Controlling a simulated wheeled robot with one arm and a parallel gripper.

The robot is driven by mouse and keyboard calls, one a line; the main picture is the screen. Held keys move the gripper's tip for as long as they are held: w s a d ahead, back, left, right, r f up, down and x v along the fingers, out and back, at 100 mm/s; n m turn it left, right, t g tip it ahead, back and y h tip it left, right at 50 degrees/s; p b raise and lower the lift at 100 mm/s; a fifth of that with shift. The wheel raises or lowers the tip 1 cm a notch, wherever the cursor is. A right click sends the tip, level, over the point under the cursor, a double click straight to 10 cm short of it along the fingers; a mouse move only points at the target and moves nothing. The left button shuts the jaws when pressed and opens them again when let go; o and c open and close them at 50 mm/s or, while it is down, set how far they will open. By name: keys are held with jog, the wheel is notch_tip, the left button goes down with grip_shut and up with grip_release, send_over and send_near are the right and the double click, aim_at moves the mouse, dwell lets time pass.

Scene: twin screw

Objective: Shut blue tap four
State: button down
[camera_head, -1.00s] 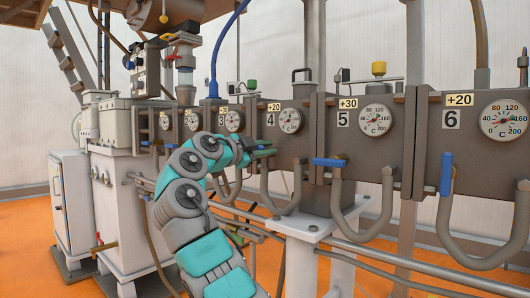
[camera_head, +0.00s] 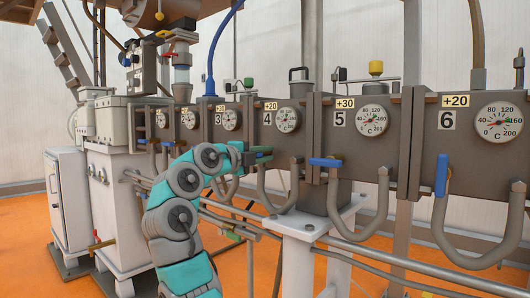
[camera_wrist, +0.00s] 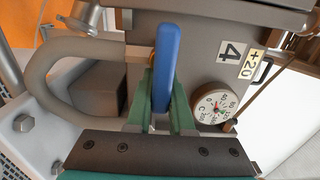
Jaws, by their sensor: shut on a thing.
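Blue tap four (camera_wrist: 166,65) is a blue lever handle in the middle of the wrist view, beside the dial and the label "4". My gripper (camera_wrist: 162,108) has its two green fingers on either side of the lever, shut on it. The lever lies lengthwise between them, its far end sticking out past the tips. Set against the pipe and label, it looks roughly level. In the head view my gripper (camera_head: 260,154) is at the lower left of box four (camera_head: 270,133), and its fingers and wrist mostly hide the lever.
Blue tap five (camera_head: 326,162) lies level on the box to the right. Blue tap six (camera_head: 442,175) stands upright farther right. Curved grey pipes (camera_head: 281,207) hang below the boxes. A pale support post (camera_head: 301,225) and long rails stand below, close to my arm.

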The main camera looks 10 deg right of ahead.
dwell(0.5)
jog(key=c, duration=0.8)
grip_release()
jog(key=v, duration=0.7)
jog(key=shift+s+a+b, duration=0.2)
jog(key=shift+a+b, duration=0.15)
jog(key=shift+b, duration=0.05)
jog(key=shift+s, duration=0.1)
